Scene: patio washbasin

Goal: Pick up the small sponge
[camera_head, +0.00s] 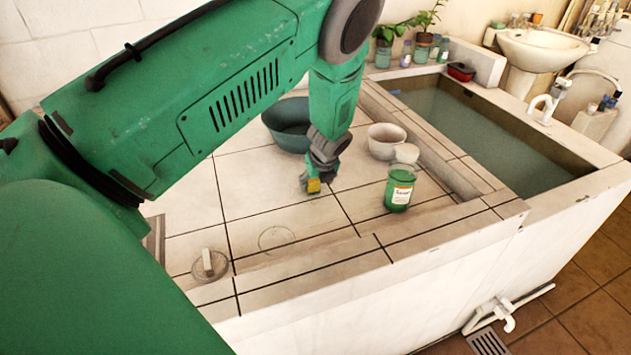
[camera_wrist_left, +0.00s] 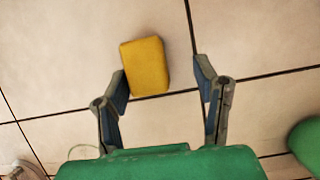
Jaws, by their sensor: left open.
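The small yellow sponge (camera_head: 313,186) lies on the white tiled surface, mostly hidden by my left gripper (camera_head: 320,172) in the head view. In the left wrist view the whole top of the sponge (camera_wrist_left: 146,66) shows, slightly tilted. My left gripper (camera_wrist_left: 162,85) is open, its two fingers apart. The sponge sits at and beyond the fingertips, nearer the left finger, with bare tile before the right finger. Whether the left finger touches it, I cannot tell. My right gripper is in neither view.
A green jar (camera_head: 399,188) stands to the right on the tiles. A white bowl (camera_head: 386,143) and a dark green basin (camera_head: 287,126) are behind. A round dish (camera_head: 217,272) lies front left. A raised edge borders the water tub (camera_head: 470,118).

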